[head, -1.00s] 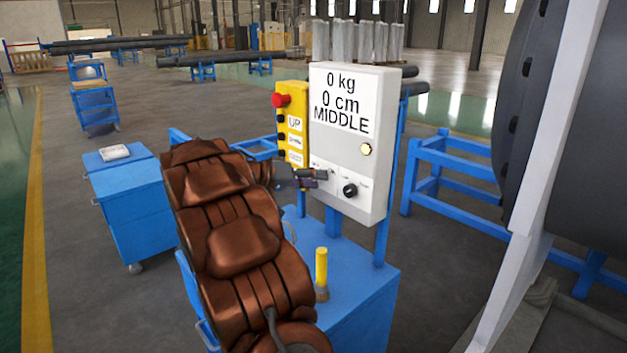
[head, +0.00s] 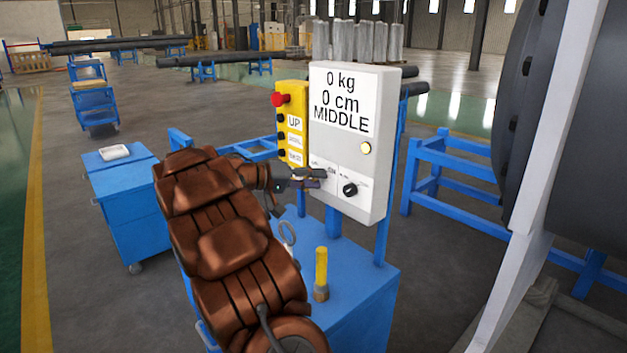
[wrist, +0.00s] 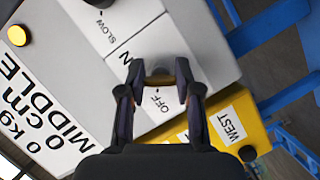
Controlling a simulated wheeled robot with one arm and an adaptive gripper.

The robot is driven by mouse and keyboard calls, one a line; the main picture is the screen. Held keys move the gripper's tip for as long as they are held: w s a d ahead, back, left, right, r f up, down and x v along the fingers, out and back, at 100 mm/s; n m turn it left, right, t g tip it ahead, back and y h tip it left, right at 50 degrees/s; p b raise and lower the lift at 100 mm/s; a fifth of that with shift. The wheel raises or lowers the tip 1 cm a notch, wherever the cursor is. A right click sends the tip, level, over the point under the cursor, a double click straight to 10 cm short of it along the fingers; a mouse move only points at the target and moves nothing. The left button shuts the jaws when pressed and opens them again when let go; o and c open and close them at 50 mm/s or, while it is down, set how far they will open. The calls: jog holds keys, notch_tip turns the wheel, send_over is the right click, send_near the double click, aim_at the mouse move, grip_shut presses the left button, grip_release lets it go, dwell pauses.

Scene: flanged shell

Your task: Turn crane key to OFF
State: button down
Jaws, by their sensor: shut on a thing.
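The white crane control box (head: 376,178) stands on posts above a blue cabinet and reads 0 kg, 0 cm, MIDDLE. My gripper (head: 318,179) is at the lower left of its front, beside the ON label. In the wrist view my gripper (wrist: 158,82) is shut on the crane key (wrist: 158,74), a small brass-coloured piece between the fingertips. The OFF label (wrist: 162,101) shows just below the key, and an N of the other label shows to its upper left. The fingers hide most of the key, so its exact angle cannot be told.
A yellow button box (head: 291,125) with a red stop button (head: 280,99) adjoins the control box on the left. A black knob (head: 350,190) sits right of the key. A yellow-handled tool (head: 321,267) stands upright on the blue cabinet (head: 353,300) below.

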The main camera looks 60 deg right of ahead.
jog(key=n+g+p, duration=0.1)
jog(key=n, duration=0.2)
jog(key=shift+n+g+h, duration=0.3)
jog(key=shift+n+h, duration=0.1)
jog(key=n+h+p, duration=0.1)
jog(key=n, duration=0.2)
jog(key=shift+r+g, duration=0.1)
jog(key=shift+g, duration=0.3)
jog(key=n+h+p, duration=0.1)
jog(key=n, duration=0.3)
jog(key=shift+h+p, duration=0.3)
jog(key=shift+p, duration=0.1)
jog(key=shift+n+h+p, duration=0.65)
jog(key=shift+n+h, duration=0.15)
jog(key=shift+n, duration=1.2)
jog(key=c, duration=0.8)
grip_release()
